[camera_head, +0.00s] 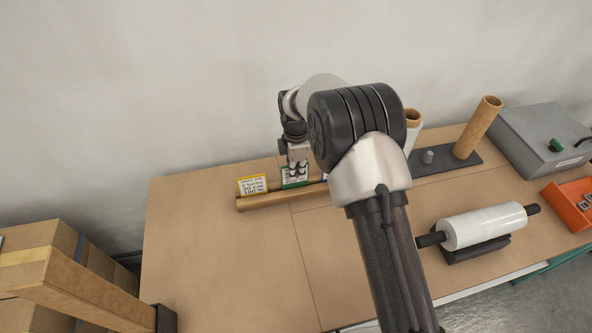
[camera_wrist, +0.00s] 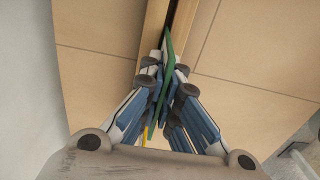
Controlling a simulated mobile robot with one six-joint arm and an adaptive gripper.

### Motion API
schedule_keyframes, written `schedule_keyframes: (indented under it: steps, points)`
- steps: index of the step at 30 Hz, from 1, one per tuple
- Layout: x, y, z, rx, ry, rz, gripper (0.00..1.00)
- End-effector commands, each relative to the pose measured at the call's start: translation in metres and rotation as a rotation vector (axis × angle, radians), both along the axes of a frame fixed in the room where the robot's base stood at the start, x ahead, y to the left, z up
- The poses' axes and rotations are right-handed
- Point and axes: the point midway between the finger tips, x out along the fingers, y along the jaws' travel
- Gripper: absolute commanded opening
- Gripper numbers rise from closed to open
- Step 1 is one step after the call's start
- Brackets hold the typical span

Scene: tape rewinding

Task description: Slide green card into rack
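The green card (camera_head: 291,183) stands upright at the wooden rack (camera_head: 250,203), right of the yellow card (camera_head: 253,185), which stands in the rack. My gripper (camera_head: 297,169) is above the green card with its fingers at the card's top. In the wrist view, the green card (camera_wrist: 166,75) shows edge-on between the fingers of my gripper (camera_wrist: 166,73), which are closed on it. The card lies along the line of the rack (camera_wrist: 152,25). Whether its lower edge is inside the slot is hidden. Part of the rack is behind my arm in the head view.
The wooden table (camera_head: 200,250) is clear at the front left. To the right are a film roll (camera_head: 485,227) on a stand, a cardboard tube (camera_head: 478,127), a grey box (camera_head: 540,140) and an orange tray (camera_head: 572,205). Cardboard boxes (camera_head: 50,240) stand at the lower left.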

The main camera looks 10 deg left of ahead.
Motion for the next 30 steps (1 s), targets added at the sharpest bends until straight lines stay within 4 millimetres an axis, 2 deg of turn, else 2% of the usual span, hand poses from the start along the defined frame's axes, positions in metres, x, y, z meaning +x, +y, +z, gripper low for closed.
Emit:
schedule_keyframes:
  steps: [19,30]
  points:
    - [0.0,0.0,-0.013,0.0,0.0,0.0,0.0]
    - [0.0,0.0,-0.012,0.0,0.0,0.0,0.27]
